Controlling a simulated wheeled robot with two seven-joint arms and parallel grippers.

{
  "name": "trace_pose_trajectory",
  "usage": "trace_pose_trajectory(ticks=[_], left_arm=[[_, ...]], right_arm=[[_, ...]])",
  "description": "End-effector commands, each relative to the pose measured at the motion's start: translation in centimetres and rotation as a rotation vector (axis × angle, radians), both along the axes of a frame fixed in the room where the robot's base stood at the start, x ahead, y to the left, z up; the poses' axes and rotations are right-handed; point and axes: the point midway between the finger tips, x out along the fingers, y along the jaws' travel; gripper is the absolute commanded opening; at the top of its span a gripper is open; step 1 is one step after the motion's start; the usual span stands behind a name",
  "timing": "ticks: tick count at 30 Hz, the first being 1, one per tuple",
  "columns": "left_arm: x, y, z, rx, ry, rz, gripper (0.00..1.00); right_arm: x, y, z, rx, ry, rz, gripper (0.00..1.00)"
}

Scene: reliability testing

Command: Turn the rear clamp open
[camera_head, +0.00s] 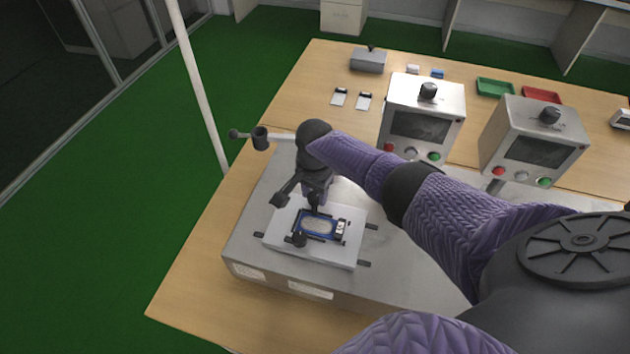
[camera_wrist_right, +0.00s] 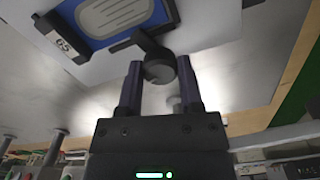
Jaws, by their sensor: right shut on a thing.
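The rear clamp is a dark knob on a short arm (camera_wrist_right: 160,68) at the edge of a blue-framed part (camera_head: 319,226). The part lies flat on a pale plate (camera_head: 345,247) and has a light oval face and a "65" label (camera_wrist_right: 62,46). My right gripper (camera_head: 314,198) reaches down at the plate's far side; in the wrist view its fingers (camera_wrist_right: 160,80) stand on both sides of the clamp knob, shut on it. The clamp arm still points over the frame's edge. A front dark clamp (camera_head: 299,239) sits at the near side. My left gripper is out of view.
The plate rests on a large grey metal base (camera_head: 253,241) on the wooden table. Two control boxes (camera_head: 424,112) (camera_head: 532,140) stand behind at right. A grey box (camera_head: 369,60), green tray (camera_head: 495,87) and red tray (camera_head: 541,94) lie farther back. The table's left front corner (camera_head: 185,290) is clear.

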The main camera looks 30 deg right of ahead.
Motion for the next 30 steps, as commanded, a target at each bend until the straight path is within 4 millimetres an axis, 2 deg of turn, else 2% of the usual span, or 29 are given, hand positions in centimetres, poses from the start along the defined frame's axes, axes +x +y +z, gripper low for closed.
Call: trace_pose_trajectory(ticks=[1,15,30], left_arm=[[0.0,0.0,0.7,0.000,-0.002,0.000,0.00],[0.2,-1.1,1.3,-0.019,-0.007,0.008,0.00],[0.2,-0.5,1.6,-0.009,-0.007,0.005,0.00]], right_arm=[[0.0,0.1,0.4,0.003,0.001,0.038,0.00],[0.1,0.0,0.0,0.003,-0.004,0.486,0.00],[0.2,0.0,0.0,0.002,-0.007,0.947,0.00]])
